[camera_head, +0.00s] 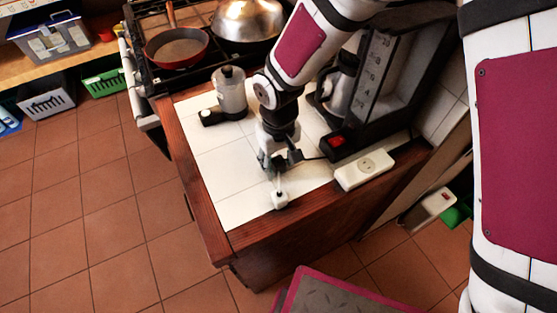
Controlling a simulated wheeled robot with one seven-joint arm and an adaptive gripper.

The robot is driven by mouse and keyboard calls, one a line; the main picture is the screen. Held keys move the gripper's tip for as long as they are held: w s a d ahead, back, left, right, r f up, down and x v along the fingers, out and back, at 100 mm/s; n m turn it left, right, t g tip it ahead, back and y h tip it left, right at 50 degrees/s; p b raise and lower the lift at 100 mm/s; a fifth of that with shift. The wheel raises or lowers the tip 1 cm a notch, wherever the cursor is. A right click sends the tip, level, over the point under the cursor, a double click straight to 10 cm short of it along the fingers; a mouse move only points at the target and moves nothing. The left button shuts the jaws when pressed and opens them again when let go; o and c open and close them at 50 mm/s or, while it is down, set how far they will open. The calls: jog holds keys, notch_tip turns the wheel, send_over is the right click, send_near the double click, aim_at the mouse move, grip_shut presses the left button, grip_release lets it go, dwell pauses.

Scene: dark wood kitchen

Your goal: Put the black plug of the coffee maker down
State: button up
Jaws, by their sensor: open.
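The black coffee maker (368,85) with a glass and metal jug (337,92) and a red switch stands at the back right of the white tiled counter. A thin dark cord (313,158) runs from its base toward my gripper (278,168). My gripper points down over the counter's front part, with its fingers apart. The black plug cannot be told clearly from the dark fingers, so I cannot tell whether it touches them. A small white block (280,200) with a thin pale stem sits just below the fingers, near the counter edge.
A white socket block (365,170) lies right of my gripper along the wooden edge. A grinder-like pot (231,92) and the stove with a red pan (177,46) stand behind. The counter's left front tiles (235,185) are clear. A second white block (437,202) is low at the right.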

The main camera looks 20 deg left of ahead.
aim_at(278, 161)
notch_tip(278, 161, up, 13)
jog(key=w+d+r+m+t, duration=0.1)
jog(key=w+d+r+m, duration=0.1)
jog(key=d+r, duration=0.5)
jog(key=d+r+m+t, duration=0.25)
jog(key=d+r, duration=0.35)
jog(key=d, duration=0.7)
jog(key=s+d+r+m, duration=0.2)
jog(key=s+d, duration=0.4)
jog(key=d, duration=0.1)
jog(key=s+d+r+m+t, duration=0.1)
jog(key=s+d+m, duration=0.2)
jog(key=s+d, duration=0.2)
jog(key=shift+s+d+r, duration=0.35)
jog(key=shift+d+r, duration=0.05)
jog(key=shift+d, duration=0.85)
